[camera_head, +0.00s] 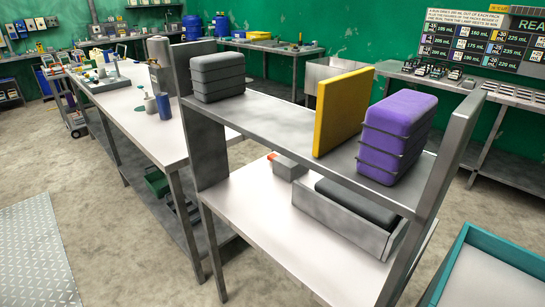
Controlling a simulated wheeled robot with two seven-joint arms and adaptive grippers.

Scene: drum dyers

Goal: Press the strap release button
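A small grey box (289,167) with an orange-red button (272,156) on its left end sits on the white tabletop, under the raised grey shelf. It looks like the release button; no label on it is readable. A purple strapped bundle (398,130) stands on the right of the shelf, with dark straps around it. A grey strapped bundle (217,76) stands on the shelf's left end. A dark grey padded block lies in a grey tray (350,223) right of the button box. Neither of my grippers is in view.
A yellow upright panel (340,112) divides the shelf (280,128). The shelf and its posts overhang the white table (262,222). A teal-rimmed bin (508,245) stands at the lower right. A long workbench (140,110) runs behind on the left. The table's front left is clear.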

